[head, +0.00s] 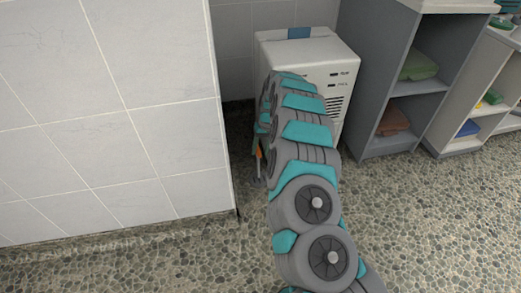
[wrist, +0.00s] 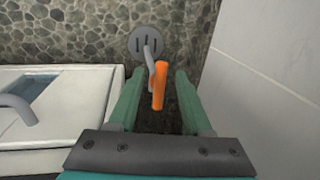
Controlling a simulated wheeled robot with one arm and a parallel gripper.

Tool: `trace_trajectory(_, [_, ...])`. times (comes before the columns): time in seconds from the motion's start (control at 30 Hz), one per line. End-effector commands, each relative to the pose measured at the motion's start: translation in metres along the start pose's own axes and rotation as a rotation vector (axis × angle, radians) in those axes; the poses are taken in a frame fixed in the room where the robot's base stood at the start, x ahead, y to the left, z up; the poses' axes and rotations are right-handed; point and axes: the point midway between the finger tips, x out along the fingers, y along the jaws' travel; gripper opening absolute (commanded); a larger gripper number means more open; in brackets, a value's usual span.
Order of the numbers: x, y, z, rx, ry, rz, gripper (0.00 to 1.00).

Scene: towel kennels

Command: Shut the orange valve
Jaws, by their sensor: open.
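The orange valve (wrist: 159,86) shows in the wrist view as an orange handle beside a grey pipe (wrist: 150,58). It lies between the two fingers of my gripper (wrist: 158,88), which are open on either side of it. I cannot tell whether either finger touches it. In the head view only a small orange part (head: 258,153) shows at the left edge of my arm. My gripper is hidden there behind my arm.
A white appliance (head: 318,58) stands behind my arm, with a tiled wall (head: 110,110) to the left. Grey shelves (head: 408,85) hold folded towels at the right. A round floor drain (wrist: 145,40) shows in the wrist view. The pebbled floor (head: 430,215) at the front right is clear.

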Motion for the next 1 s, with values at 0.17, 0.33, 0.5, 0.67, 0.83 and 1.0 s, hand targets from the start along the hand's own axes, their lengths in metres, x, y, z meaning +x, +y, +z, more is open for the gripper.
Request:
trace_trajectory(0.17, [-0.0003, -0.0002, 0.0, 0.0, 0.0, 0.0, 0.48])
trace_trajectory(0.33, [-0.0004, -0.0002, 0.0, 0.0, 0.0, 0.0, 0.29])
trace_trajectory(0.5, [-0.0003, -0.0002, 0.0, 0.0, 0.0, 0.0, 0.1])
trace_trajectory(0.67, [-0.0003, -0.0001, 0.0, 0.0, 0.0, 0.0, 0.0])
trace_trajectory(0.83, [-0.0004, 0.0, 0.0, 0.0, 0.0, 0.0, 0.0])
trace_trajectory(1.0, [-0.0005, 0.0001, 0.0002, 0.002, 0.0, 0.0, 0.0])
